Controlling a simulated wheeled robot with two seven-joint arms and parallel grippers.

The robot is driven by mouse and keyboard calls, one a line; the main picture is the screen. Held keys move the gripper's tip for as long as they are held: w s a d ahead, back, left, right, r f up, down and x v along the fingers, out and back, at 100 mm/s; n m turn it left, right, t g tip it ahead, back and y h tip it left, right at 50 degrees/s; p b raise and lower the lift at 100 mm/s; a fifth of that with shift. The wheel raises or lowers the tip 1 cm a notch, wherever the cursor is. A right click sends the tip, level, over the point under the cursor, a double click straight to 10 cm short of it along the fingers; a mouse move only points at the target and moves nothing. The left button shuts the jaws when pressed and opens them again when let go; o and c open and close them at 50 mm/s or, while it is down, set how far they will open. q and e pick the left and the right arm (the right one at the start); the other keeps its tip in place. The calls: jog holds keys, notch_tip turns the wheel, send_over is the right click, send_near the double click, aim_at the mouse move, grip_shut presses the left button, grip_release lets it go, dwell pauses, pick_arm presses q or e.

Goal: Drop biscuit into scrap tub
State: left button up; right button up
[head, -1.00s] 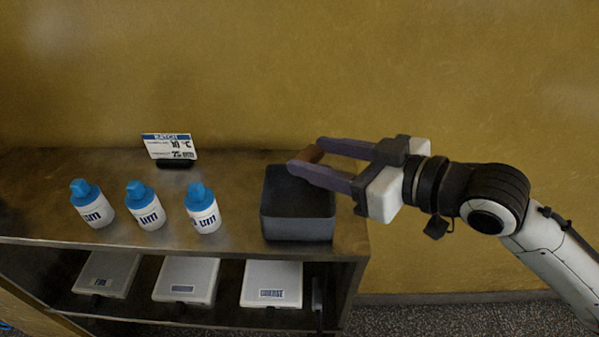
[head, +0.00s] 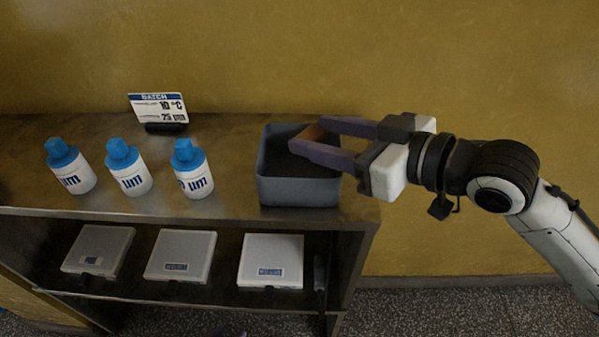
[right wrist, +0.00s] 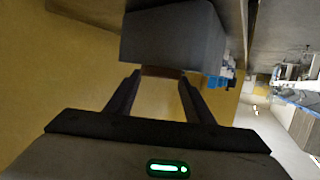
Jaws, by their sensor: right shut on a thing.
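The scrap tub is a grey open box (head: 300,192) on the right end of the shelf top. It also shows in the right wrist view (right wrist: 175,38). My right gripper (head: 308,134) reaches in from the right with its fingers over the tub's opening. It is shut on the brown biscuit (head: 313,132), which sits between the fingertips over the back part of the tub. The biscuit also shows as a dark brown strip in the right wrist view (right wrist: 162,72), partly hidden by the tub. I cannot tell how far above the rim it is. My left gripper is not in view.
Three white bottles with blue caps (head: 129,170) stand left of the tub. A batch sign (head: 158,107) stands behind them. Three pale boxes (head: 180,256) lie on the lower shelf. A yellow wall rises behind.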

jog(key=shift+r, duration=0.1)
jog(key=o, duration=0.9)
jog(key=shift+s+d, duration=0.2)
jog(key=shift+d, duration=0.1)
pick_arm(q)
jog(key=shift+d+f+b, duration=0.15)
jog(key=shift+f+b, duration=0.05)
jog(key=shift+b, duration=0.15)
pick_arm(e)
jog(key=v, duration=0.9)
jog(key=shift+s+r, duration=0.25)
jog(key=shift+d, duration=0.15)
